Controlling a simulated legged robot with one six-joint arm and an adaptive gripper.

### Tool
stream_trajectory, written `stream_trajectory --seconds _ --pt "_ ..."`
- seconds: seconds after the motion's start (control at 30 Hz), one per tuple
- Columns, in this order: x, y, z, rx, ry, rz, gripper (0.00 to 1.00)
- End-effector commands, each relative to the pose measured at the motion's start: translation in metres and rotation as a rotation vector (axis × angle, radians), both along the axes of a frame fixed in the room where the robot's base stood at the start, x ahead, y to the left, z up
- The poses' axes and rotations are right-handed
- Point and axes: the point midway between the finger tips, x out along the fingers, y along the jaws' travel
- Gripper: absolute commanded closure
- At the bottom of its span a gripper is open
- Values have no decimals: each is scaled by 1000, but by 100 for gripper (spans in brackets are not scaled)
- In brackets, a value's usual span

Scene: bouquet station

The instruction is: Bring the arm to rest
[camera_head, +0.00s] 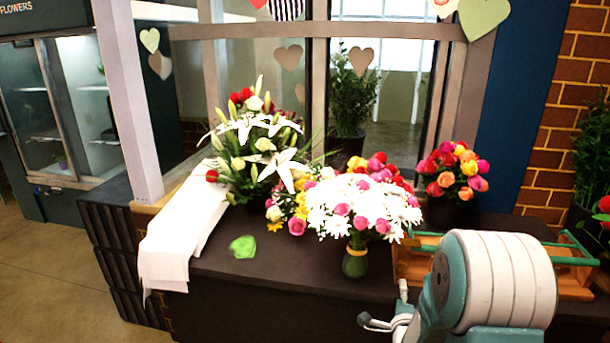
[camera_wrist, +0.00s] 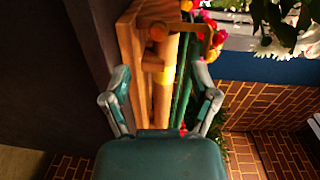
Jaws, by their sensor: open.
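My gripper (camera_wrist: 160,88) is open, with its two teal and grey fingers spread apart in the wrist view. No object is held between the fingertips. A wooden stand (camera_wrist: 132,38) with green and yellow rods lies in front of the fingers; the gap to it is hard to judge. In the head view, part of my gripper (camera_head: 378,321) shows low at the counter's front, left of my large white and teal arm link. That link hides part of the wooden stand (camera_head: 412,264) at the right end of the counter.
A white bouquet with pink roses (camera_head: 362,212) stands on the dark counter (camera_head: 290,268), just left of the wooden stand. Lilies (camera_head: 255,140) and a rose bunch (camera_head: 453,172) stand behind. White paper (camera_head: 180,235) hangs over the left edge, near a green piece (camera_head: 243,246). Open floor (camera_head: 45,262) is at left.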

Motion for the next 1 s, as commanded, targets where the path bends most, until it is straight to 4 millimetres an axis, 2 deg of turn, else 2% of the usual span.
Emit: stream_trajectory --seconds 0.03,0.23,0.47,0.77,1.0 --pt "1 6 14 -40 35 16 24" --pt "-8 31 51 -240 251 107 24" --pt "-43 62 87 -475 482 261 24" --pt "-123 98 125 -789 740 531 24" --pt "-208 120 144 -1034 898 799 24"
